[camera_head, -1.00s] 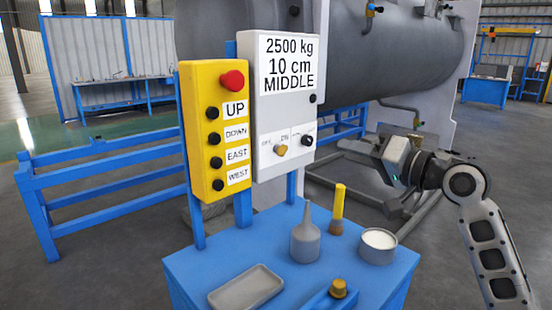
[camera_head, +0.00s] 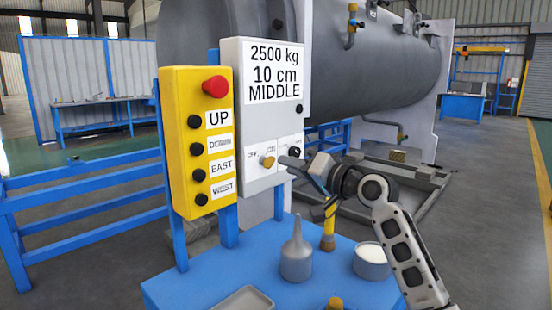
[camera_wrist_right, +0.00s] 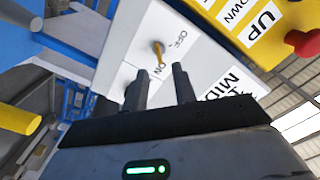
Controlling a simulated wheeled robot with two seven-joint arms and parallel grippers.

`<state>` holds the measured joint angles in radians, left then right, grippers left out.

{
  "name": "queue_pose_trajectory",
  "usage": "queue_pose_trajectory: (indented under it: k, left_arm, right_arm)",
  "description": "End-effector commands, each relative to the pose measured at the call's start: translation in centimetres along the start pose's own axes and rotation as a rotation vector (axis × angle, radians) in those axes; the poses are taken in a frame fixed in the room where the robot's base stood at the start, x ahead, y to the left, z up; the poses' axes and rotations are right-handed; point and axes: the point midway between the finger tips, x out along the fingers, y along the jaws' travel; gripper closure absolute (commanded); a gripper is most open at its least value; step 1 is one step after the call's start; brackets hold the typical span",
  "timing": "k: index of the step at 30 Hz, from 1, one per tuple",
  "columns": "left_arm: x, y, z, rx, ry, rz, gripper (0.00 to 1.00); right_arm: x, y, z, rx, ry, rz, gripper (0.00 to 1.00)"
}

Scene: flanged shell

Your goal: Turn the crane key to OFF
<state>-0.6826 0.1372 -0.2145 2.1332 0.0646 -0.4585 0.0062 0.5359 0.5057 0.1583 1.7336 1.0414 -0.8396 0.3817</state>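The crane key (camera_head: 267,161) is a small brass-coloured key on the front of the light grey control box (camera_head: 262,120), below the OFF and ON labels. It also shows in the right wrist view (camera_wrist_right: 158,51), with its long side leaning toward the ON label. My right gripper (camera_head: 300,186) is just right of the key in the head view, in front of the box. In the right wrist view its two fingers (camera_wrist_right: 160,82) are apart with nothing between them, and the key is beyond their tips, not touched. My left gripper is not in view.
A yellow pendant (camera_head: 197,140) with a red button stands left of the box. On the blue table (camera_head: 190,285) are a grey funnel-topped bottle (camera_head: 296,255), a white-filled tin (camera_head: 370,262), a yellow-handled tool (camera_head: 328,240) and a tray (camera_head: 245,302). The tool stands close below my right gripper.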

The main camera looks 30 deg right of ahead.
Motion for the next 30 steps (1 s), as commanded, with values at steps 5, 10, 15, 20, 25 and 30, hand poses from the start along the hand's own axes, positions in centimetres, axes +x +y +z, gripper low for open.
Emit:
queue_pose_trajectory:
  k: [5, 10, 15, 20, 25, 30]
  left_arm:
    - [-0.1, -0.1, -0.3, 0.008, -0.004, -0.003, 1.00]
    - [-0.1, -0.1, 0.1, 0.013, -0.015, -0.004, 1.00]
    - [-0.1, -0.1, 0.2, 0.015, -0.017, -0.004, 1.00]
    - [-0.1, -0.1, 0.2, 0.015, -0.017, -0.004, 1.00]
    - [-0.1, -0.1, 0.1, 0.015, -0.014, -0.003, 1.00]
    - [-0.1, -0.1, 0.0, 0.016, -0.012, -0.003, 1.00]
  right_arm:
    - [3.2, -0.2, -0.1, 0.001, 0.000, -0.001, 0.73]
    - [4.9, 0.0, -0.1, 0.000, 0.001, 0.000, 0.73]
    - [5.4, 0.0, 0.0, -0.001, 0.000, 0.000, 0.73]
    - [5.3, 0.0, 0.0, -0.001, 0.000, 0.000, 0.73]
    - [5.3, 0.0, 0.0, -0.001, 0.000, 0.001, 1.00]
    - [5.3, 0.0, 0.0, -0.002, 0.000, 0.001, 1.00]
